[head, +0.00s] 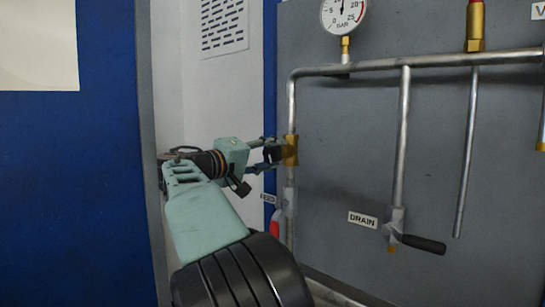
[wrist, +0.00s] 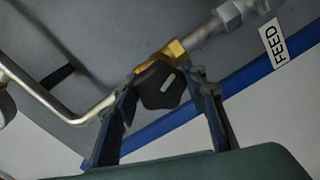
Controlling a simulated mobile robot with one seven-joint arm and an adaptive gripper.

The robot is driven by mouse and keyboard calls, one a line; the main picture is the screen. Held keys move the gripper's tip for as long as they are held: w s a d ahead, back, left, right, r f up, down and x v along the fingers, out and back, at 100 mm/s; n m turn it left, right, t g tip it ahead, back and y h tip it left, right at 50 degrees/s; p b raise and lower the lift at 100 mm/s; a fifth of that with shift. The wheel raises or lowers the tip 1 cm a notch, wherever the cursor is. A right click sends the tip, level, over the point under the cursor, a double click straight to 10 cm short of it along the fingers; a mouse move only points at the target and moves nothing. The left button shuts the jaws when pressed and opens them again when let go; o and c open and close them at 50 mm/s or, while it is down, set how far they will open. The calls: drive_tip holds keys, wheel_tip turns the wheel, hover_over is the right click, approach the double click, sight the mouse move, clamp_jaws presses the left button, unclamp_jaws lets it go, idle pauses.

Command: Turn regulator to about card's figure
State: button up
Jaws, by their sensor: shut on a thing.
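The regulator has a brass body (head: 290,150) on the upright pipe in the head view. In the wrist view its brass part (wrist: 175,50) sits behind a dark faceted knob (wrist: 160,87) with a pale mark on its face. My gripper (head: 271,150) reaches the regulator from the left. In the wrist view its two fingers (wrist: 164,92) stand either side of the knob, shut on it. The round gauge (head: 343,14) above is marked BAR; its top is cut off and its needle points roughly up. No card with a readable figure shows.
A FEED label (wrist: 279,43) and a red-handled valve (head: 275,222) are close to the regulator. A DRAIN label (head: 362,219) and black-handled valve (head: 423,244) are to the right. A blue panel (head: 75,180) stands at left.

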drive_tip(key=o, duration=1.2)
drive_tip(key=v, duration=1.2)
